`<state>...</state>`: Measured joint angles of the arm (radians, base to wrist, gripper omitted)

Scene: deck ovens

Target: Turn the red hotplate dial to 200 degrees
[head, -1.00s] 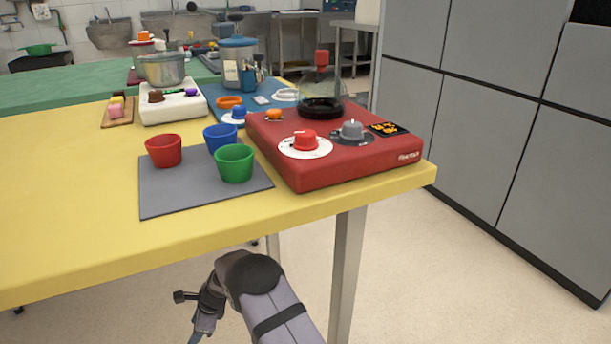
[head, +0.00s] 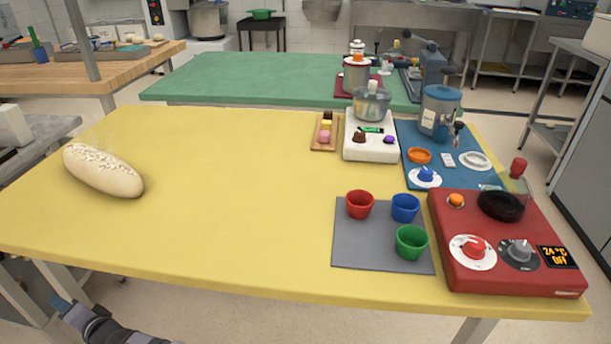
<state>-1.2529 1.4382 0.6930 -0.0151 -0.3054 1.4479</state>
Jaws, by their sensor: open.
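The red hotplate (head: 448,235) stands at the right end of the yellow table. Its red dial (head: 475,247) sits on a white scale ring at the front left; the exact pointer angle is too small to read. A grey dial (head: 519,251) is beside it on a dark ring. The display (head: 557,257) shows "24 °C" and "OFF" in orange. My gripper (head: 62,306) shows only partly at the bottom left, below the table's front edge. It is open and far from the hotplate, with nothing seen in it.
Red (head: 360,205), blue (head: 405,208) and green (head: 411,243) cups stand on a grey mat (head: 360,255) left of the hotplate. A loaf (head: 103,170) lies far left; the table's middle is clear.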

